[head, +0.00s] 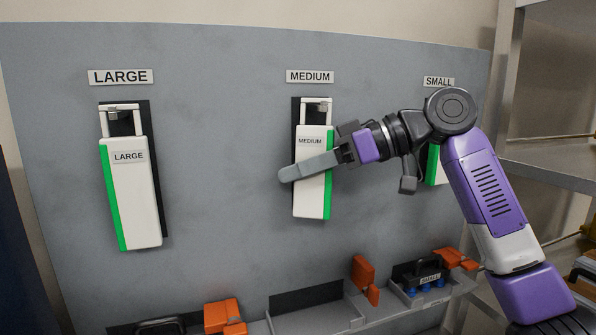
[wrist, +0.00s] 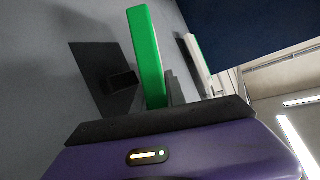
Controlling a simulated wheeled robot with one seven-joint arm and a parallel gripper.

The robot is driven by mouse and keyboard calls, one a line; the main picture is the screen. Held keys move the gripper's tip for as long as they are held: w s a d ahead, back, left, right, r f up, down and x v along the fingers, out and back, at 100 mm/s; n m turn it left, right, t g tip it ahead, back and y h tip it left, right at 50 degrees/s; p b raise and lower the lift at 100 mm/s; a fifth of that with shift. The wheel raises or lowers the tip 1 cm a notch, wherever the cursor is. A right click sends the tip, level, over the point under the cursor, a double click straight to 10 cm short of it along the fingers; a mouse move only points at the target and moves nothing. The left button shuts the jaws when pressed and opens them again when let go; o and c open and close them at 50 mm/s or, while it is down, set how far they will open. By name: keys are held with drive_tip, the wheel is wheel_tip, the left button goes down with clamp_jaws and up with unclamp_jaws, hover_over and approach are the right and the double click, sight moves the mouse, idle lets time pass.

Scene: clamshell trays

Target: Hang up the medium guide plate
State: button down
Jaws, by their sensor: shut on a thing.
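The medium guide plate (head: 311,190) is white with a green right edge and a "MEDIUM" label. It is upright against the wall panel, below the "MEDIUM" sign (head: 310,76). My gripper (head: 291,172) reaches in from the right and is shut on the plate, one grey finger lying across its front. In the wrist view the plate's green edge (wrist: 147,55) rises beyond the purple gripper body (wrist: 200,150).
The large plate (head: 131,195) hangs at the left. The small plate (head: 438,168) at the right is partly behind my arm. Below are a ledge (head: 320,318), orange blocks (head: 222,316) and a black "SMALL" piece (head: 420,272). Metal shelving (head: 550,170) stands at the right.

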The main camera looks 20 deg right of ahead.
drive_tip(key=c, duration=1.3)
unclamp_jaws()
drive_tip(key=shift+r, duration=0.1)
